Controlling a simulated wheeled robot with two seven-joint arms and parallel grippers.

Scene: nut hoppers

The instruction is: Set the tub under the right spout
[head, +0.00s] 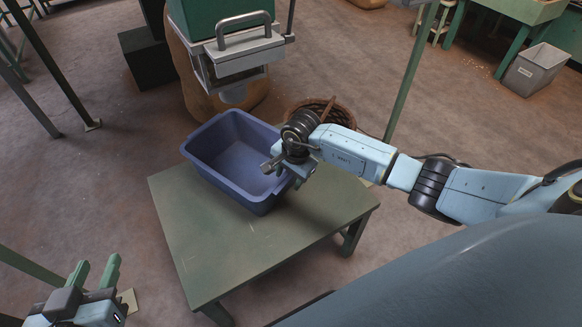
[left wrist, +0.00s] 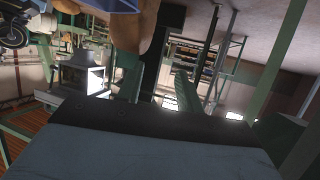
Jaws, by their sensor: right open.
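The tub (head: 208,172) is a blue, open, empty rectangular bin. It stands upright on the back left part of a green table (head: 225,265). A hopper's metal spout (head: 232,92) hangs just beyond the tub's far rim in the head view; only this one spout is clearly seen, and its exact overlap with the tub is hard to judge. My right gripper (head: 280,176) is open at the tub's right rim; whether its fingers straddle or touch the rim is unclear. My left gripper (head: 97,269) is open and empty at the lower left, apart from the table.
The hopper has a green body and a grey handle (head: 243,20). A brown sack (head: 195,85) stands behind the tub, and a wicker basket (head: 340,112) sits behind my right wrist. A grey bin (head: 536,70) is far right. The table's front is clear.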

